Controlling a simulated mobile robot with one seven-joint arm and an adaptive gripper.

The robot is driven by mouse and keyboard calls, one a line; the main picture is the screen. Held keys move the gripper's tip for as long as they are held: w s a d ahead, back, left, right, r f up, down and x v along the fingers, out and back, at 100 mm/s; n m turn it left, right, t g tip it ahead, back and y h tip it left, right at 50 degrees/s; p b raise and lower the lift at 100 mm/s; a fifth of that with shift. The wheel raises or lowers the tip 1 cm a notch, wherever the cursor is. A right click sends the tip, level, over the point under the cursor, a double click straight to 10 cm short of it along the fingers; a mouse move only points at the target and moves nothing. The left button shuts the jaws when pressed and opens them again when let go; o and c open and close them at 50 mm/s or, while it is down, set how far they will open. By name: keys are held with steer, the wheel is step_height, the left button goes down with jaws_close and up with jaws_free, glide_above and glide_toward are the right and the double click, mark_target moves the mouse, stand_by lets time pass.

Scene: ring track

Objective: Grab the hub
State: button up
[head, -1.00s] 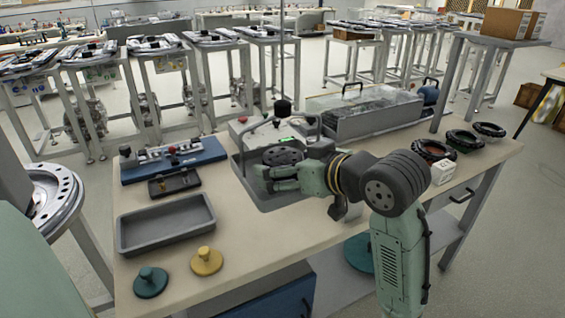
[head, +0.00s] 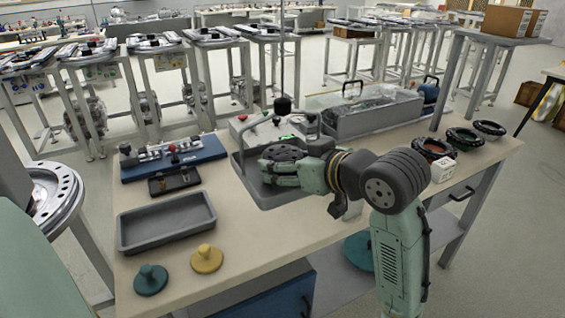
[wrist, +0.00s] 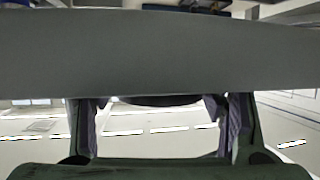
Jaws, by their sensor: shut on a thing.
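The hub (head: 284,153), a dark round disc with holes, is at the grey tray with raised handles (head: 240,176), on the table's far side. My gripper (head: 272,168) reaches in from the right and is shut on the hub at its near side. In the wrist view, my two fingers (wrist: 160,128) stand either side of a dark curved edge. A broad grey band fills the upper part of that view and hides most of the hub. I cannot tell whether the hub is clear of its support.
A grey empty bin (head: 166,224), a teal knob (head: 150,280) and a yellow knob (head: 207,258) are at left. A blue fixture (head: 172,157) stands behind them. A clear-covered box (head: 372,116) is behind my arm. Several dark rings (head: 462,139) lie at right.

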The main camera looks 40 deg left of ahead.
steer(key=c, duration=0.5)
steer(key=shift+c, duration=0.2)
steer(key=shift+r, duration=0.1)
